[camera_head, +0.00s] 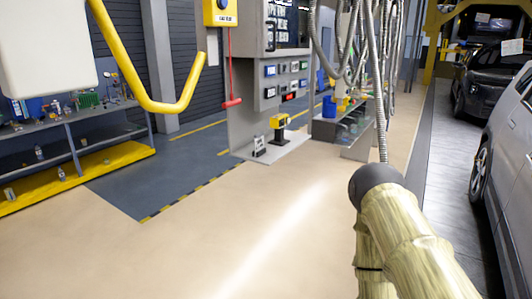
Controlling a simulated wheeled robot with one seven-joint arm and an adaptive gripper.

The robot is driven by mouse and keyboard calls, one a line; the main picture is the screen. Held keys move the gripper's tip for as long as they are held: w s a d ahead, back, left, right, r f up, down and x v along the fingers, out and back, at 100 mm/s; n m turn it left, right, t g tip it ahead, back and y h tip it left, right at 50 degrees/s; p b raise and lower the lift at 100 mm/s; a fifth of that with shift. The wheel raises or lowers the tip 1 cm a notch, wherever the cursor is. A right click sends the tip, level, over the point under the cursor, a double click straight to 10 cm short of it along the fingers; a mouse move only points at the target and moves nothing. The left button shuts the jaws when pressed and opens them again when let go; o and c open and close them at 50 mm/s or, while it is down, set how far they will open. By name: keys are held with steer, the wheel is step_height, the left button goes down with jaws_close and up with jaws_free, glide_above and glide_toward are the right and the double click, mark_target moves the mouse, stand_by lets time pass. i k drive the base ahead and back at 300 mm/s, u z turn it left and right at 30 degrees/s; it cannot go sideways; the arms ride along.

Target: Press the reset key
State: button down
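A grey control panel (243,90) stands upright at the back, right of the middle-left, with several small coloured modules on its face and on its side. I cannot make out which, if any, of these is the reset key; labels are too small to read. A yellow box (220,12) with a blue part hangs left of the panel, with a red handle (232,103) below it. My arm, in a pale yellow cover with a dark rounded joint, fills the lower right. My gripper does not show.
A grey workbench (60,149) with a yellow base is at left. A bent yellow bar (130,75) crosses the upper left. Metal hoses (382,80) hang right of the panel. Cars (505,150) stand along the right edge. The beige floor (230,230) ahead is clear.

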mark_target(303, 82)
steer(key=z, duration=0.1)
steer(key=i, duration=1.9)
steer(key=z, duration=0.35)
steer(key=i, duration=0.75)
steer(key=z, duration=0.1)
